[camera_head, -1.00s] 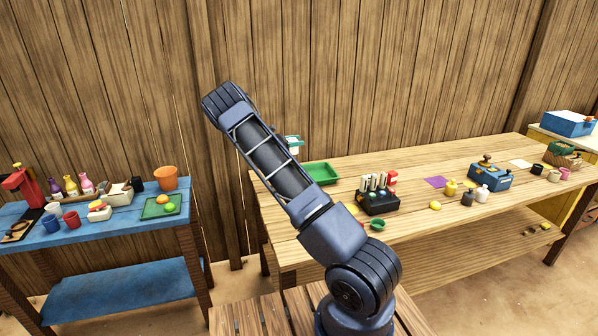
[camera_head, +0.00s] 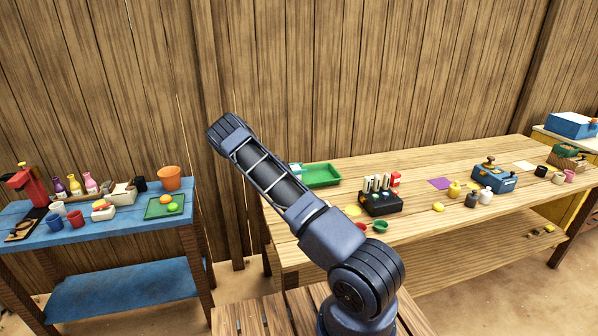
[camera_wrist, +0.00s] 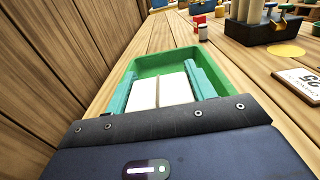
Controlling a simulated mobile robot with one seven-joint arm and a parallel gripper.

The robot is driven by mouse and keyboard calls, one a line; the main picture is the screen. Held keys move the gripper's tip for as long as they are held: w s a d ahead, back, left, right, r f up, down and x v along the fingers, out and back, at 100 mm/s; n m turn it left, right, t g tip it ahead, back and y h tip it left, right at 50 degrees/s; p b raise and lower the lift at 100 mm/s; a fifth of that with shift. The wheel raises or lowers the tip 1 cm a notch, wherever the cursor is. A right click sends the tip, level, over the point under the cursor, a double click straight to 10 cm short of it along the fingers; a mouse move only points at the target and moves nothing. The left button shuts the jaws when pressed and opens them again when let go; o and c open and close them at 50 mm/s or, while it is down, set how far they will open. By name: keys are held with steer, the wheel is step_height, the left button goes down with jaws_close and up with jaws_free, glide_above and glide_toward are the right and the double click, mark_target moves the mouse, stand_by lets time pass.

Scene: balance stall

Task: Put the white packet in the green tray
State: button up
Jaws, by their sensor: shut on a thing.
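The white packet (camera_wrist: 146,95) is between the two teal fingers of my gripper (camera_wrist: 161,84), which is shut on it. In the wrist view the packet and fingers overlap the near part of the green tray (camera_wrist: 166,57). Whether the packet touches the tray floor cannot be told. In the head view the green tray (camera_head: 322,177) lies at the left end of the long wooden table. A small teal part of my gripper (camera_head: 297,168) shows at its left end, mostly hidden behind my arm.
A black holder with upright white pieces (camera_head: 380,200) stands right of the tray. A price card (camera_wrist: 300,82) lies right of the tray. The plank wall (camera_wrist: 40,75) runs close on the left.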

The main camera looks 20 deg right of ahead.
steer(key=shift+f, duration=0.35)
steer(key=shift+f, duration=0.2)
steer(key=o, duration=1.1)
